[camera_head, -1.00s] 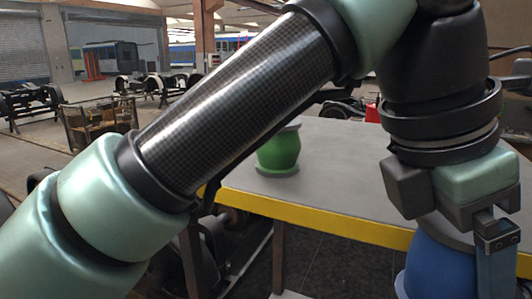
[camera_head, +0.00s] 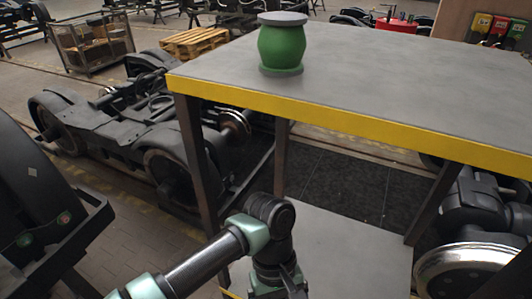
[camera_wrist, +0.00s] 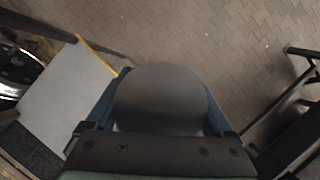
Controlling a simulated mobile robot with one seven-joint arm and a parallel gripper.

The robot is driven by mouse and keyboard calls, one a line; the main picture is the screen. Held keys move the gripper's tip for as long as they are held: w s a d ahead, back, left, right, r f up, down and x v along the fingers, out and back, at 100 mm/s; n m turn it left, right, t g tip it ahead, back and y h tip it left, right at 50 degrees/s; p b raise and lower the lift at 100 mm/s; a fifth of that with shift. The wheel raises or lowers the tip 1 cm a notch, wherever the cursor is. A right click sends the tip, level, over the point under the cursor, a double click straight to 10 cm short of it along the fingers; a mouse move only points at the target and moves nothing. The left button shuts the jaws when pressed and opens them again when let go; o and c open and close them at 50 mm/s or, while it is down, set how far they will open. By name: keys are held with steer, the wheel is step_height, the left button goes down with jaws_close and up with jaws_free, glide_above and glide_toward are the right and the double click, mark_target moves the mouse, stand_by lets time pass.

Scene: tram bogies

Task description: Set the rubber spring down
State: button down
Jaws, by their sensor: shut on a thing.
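My gripper (camera_wrist: 160,115) is shut on a rubber spring, whose round grey end plate (camera_wrist: 160,98) fills the middle of the wrist view. Blue shows along both sides of the plate. The spring hangs over brick paving, beside the pale lower shelf (camera_wrist: 62,105) and apart from it in the picture. In the head view my wrist (camera_head: 275,272) is low at the bottom edge, in front of the lower shelf (camera_head: 345,245); the held spring is out of that frame. A green rubber spring (camera_head: 282,45) with grey end plates stands upright on the table top.
The grey table top (camera_head: 400,75) has a yellow front edge and mostly free room right of the green spring. Dark legs frame the lower shelf, which looks bare. A bogie (camera_head: 130,125) stands left. Wheelsets (camera_head: 470,270) are at right. A dark frame (camera_wrist: 295,125) borders the wrist view.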

step_height(320, 180, down, 26)
steer(key=a+m+y+b, duration=0.1)
steer(key=a+m+b, duration=0.1)
steer(key=b, duration=1.5)
steer(key=shift+a+r+m, duration=0.25)
steer(key=shift+a+m, duration=0.15)
steer(key=shift+m, duration=0.2)
steer(key=shift+w+r, duration=0.1)
